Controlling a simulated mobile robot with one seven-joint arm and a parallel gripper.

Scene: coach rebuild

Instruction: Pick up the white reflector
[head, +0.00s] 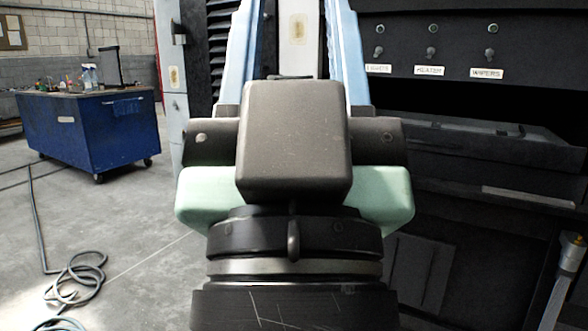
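I cannot make out a white reflector in the head view. My own arm fills the middle of the picture, with dark joints, pale green parts and light blue sides that run up out of the top edge.
A dark panel (462,40) with labelled knobs is at the upper right, above a dark ledge (470,138). A blue wheeled workbench (85,132) with bottles stands at left. A coiled hose (78,280) lies on the otherwise open concrete floor (130,225).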

